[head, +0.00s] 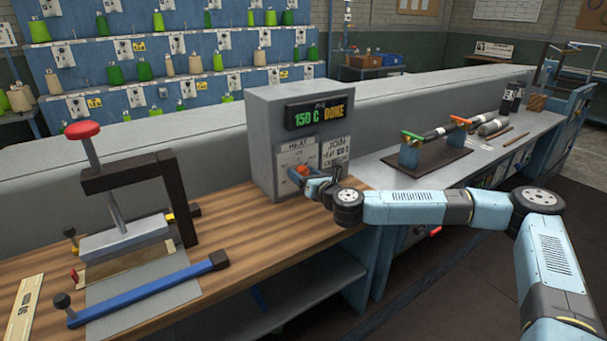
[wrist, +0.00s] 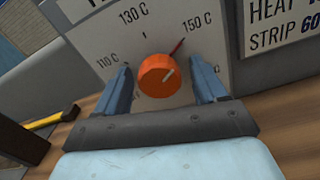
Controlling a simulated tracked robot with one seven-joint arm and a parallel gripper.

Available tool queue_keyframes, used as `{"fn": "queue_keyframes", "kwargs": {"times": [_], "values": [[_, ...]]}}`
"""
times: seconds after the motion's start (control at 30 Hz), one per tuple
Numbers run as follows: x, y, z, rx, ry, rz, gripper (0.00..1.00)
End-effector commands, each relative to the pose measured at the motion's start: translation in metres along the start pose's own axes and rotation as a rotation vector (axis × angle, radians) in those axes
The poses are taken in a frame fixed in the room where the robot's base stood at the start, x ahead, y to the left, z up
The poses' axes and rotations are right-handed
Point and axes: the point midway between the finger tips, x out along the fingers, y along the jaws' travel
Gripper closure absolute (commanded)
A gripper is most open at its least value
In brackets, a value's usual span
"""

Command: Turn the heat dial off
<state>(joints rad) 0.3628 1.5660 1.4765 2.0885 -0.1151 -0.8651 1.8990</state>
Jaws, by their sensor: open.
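The heat dial is an orange round knob (wrist: 158,75) on the front panel of a grey control box (head: 259,130). In the wrist view its scale shows 110 C, 130 C and 150 C, and a red pointer lies toward 150 C. My gripper (wrist: 164,88) is open, with one blue finger on each side of the knob and gaps visible between. In the head view the knob (head: 303,170) is partly hidden by my gripper (head: 304,178).
A clamp press with a red-topped handle (head: 82,131) and a blue bar (head: 140,291) stand left on the wooden bench (head: 235,225). A dark rack with rods (head: 430,164) stands on the grey bench to the right. A yellow-handled tool (wrist: 45,122) lies left in the wrist view.

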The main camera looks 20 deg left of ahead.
Motion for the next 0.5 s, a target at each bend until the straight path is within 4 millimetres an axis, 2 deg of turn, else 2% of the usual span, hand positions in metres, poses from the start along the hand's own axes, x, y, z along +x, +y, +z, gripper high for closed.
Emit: {"fn": "queue_keyframes", "kwargs": {"times": [0.33, 0.5], "values": [[0.0036, -0.0006, 0.0001, 0.0, 0.0, -0.001, 0.29], [0.0035, -0.0006, 0.0001, 0.0, 0.0, -0.001, 0.44]]}}
